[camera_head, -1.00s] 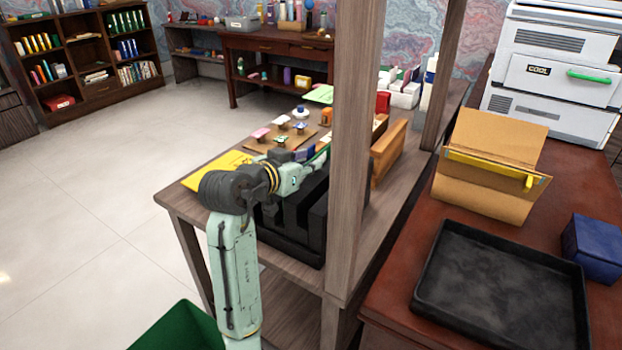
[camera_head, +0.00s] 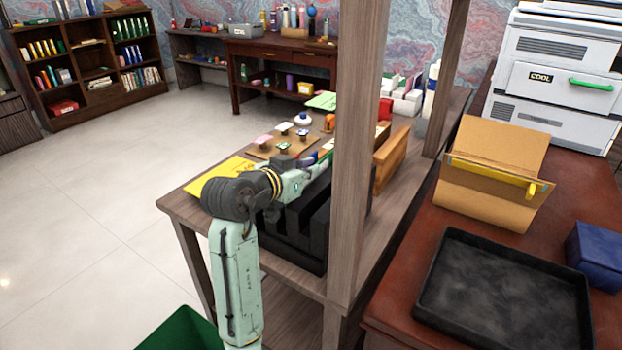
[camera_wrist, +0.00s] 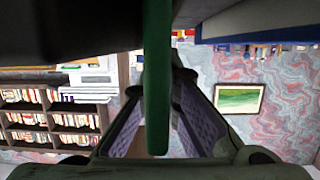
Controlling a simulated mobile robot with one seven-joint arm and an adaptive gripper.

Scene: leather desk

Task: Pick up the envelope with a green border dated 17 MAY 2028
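My gripper (camera_wrist: 158,115) is open in the wrist view, with a padded finger on each side. A green upright strip (camera_wrist: 157,60) stands between the fingers, with gaps visible beside it; it may be the edge of the green-bordered envelope, seen edge-on. No date can be read. In the head view my arm reaches over the wooden desk (camera_head: 182,208) to a black slotted holder (camera_head: 305,235). The fingertips there are too small and partly hidden to make out. A yellow envelope (camera_head: 222,178) lies flat on the desk, left of the holder.
A wooden post (camera_head: 357,150) rises close to the right of the holder. A brown divider (camera_head: 391,160) and small stamps (camera_head: 283,128) on a board stand behind. A black tray (camera_head: 505,295) and an open tan folder (camera_head: 490,180) are on the right-hand desk.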

